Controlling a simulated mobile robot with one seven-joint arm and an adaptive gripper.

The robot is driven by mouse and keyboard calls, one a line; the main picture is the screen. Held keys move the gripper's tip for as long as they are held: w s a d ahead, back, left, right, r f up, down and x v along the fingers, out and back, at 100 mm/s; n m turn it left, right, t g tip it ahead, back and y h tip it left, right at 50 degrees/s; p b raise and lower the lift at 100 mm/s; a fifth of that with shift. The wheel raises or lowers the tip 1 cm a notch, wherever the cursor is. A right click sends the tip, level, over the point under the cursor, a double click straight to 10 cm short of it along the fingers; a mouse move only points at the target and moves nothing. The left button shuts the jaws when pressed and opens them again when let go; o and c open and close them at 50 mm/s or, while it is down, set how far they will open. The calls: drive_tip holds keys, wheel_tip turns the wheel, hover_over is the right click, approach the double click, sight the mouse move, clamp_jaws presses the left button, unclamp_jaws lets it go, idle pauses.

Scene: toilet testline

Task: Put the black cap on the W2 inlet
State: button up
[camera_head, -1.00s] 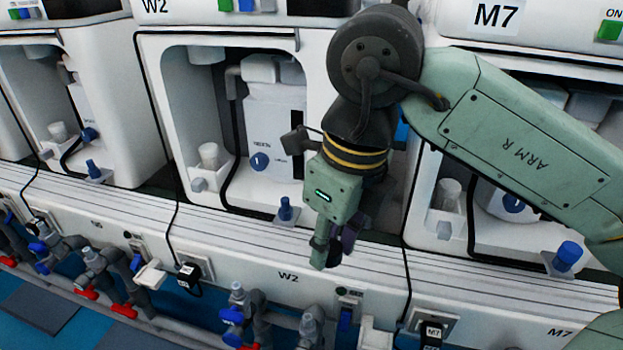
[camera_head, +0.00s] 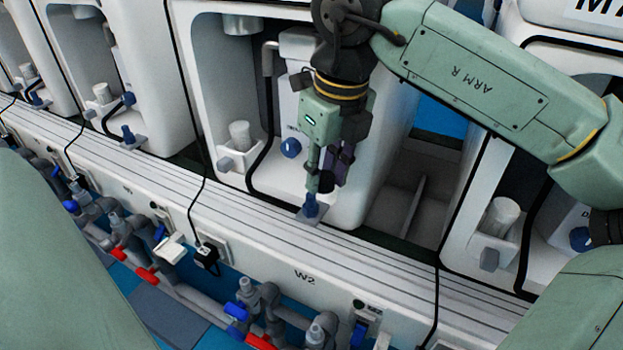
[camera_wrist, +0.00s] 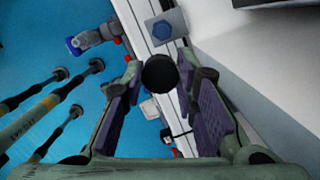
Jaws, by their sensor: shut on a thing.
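The black cap (camera_head: 327,181) is held between the fingertips of my gripper (camera_head: 330,178). The cap also shows in the wrist view (camera_wrist: 160,73) as a dark round end at the tips of my gripper (camera_wrist: 160,84). The W2 inlet is a blue fitting (camera_head: 311,205) standing upright on a small grey bracket, at the front edge of the W2 station. In the head view, the cap is just above the inlet and slightly right of it. In the wrist view, the inlet (camera_wrist: 166,29) lies beyond the cap, visibly apart from it.
The W2 station's white housing (camera_head: 378,195) stands close behind my gripper. A white ledge (camera_head: 260,222) runs along the front. Grey pipes with blue and red valve handles (camera_head: 236,310) lie below it. A recess (camera_head: 418,185) opens to the right.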

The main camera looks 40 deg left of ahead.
sight(309, 194)
drive_tip(key=a, duration=0.3)
drive_tip(key=shift+w+a+f, duration=0.2)
drive_tip(key=shift+w, duration=0.15)
drive_tip(key=shift+f+b, duration=0.45)
drive_tip(key=shift+f, duration=1.3)
drive_tip(key=shift+f+b, duration=0.4)
drive_tip(key=shift+f, duration=0.15)
drive_tip(key=o, duration=0.8)
